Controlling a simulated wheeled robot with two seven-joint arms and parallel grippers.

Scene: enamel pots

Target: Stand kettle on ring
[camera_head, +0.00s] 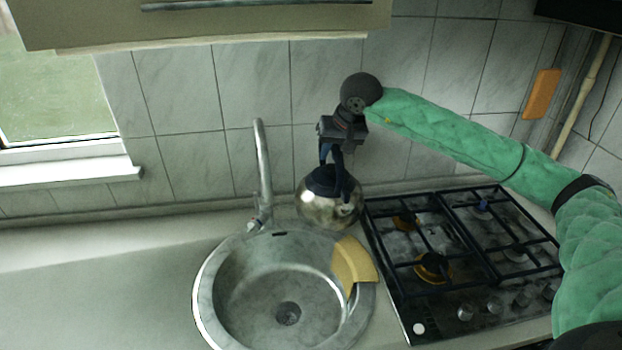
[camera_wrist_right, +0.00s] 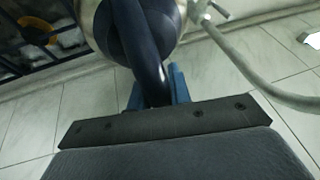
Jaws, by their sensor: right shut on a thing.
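A round metal kettle (camera_head: 328,212) with a dark lid and dark handle is between the sink and the gas hob, near the back wall. My right gripper (camera_head: 333,155) is above it, shut on the kettle's handle. In the right wrist view the blue fingers (camera_wrist_right: 160,90) close around the dark handle (camera_wrist_right: 135,35), with the kettle body (camera_wrist_right: 105,30) behind it. Whether the kettle touches the counter is hard to tell. The hob's burner rings, such as the front left burner (camera_head: 432,267), lie to the right under black grates. My left gripper is not in view.
The round sink (camera_head: 215,290) with its tall tap (camera_head: 263,165) is left of the kettle. A yellow cloth or sponge (camera_head: 352,262) lies over the sink's right rim. The black gas hob (camera_head: 400,300) is at right. The counter (camera_head: 90,290) at far left is clear.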

